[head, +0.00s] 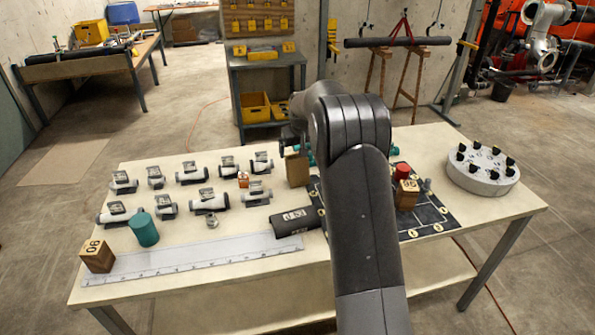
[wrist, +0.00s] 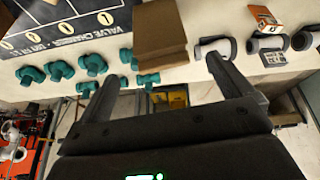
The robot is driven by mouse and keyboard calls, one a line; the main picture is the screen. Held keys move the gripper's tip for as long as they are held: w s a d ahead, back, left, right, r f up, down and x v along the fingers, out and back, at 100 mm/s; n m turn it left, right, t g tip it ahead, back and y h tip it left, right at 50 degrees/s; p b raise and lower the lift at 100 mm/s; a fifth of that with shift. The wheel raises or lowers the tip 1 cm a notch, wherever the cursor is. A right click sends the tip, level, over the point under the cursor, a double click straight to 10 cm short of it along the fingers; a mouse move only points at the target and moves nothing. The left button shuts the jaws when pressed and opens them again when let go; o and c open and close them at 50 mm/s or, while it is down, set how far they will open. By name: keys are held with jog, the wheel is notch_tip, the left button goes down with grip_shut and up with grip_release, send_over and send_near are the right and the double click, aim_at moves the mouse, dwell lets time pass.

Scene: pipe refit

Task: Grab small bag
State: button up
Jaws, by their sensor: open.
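A small brown block-like item (head: 297,170), the only thing here that looks like a small bag, stands near the far edge of the table, left of my arm. In the wrist view the brown item (wrist: 160,30) shows at the top middle, with a lighter top and a darker near face. My gripper (wrist: 160,70) is open, its two fingers spread to either side of the brown item's near end. Nothing shows held between them. Whether a finger touches it I cannot tell. In the head view my arm hides most of the gripper.
Several teal fittings (wrist: 92,65) lie left of the brown item, by a dark mat (wrist: 60,22). Grey pipe pieces (wrist: 215,47) and a small orange-and-white box (wrist: 265,17) lie to its right. A long ruler (head: 190,258) and a teal cylinder (head: 144,230) are at the table's front left.

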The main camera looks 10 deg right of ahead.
aim_at(298, 158)
jog(key=x, duration=0.5)
jog(key=shift+s+x, duration=0.15)
jog(key=shift+x, duration=1.3)
jog(key=shift+s+x, duration=0.1)
jog(key=shift+x, duration=1.35)
jog(key=shift+a+f, duration=0.1)
jog(key=shift+f, duration=0.05)
jog(key=shift+c, duration=0.4)
jog(key=c, duration=1.5)
jog(key=shift+c, duration=0.5)
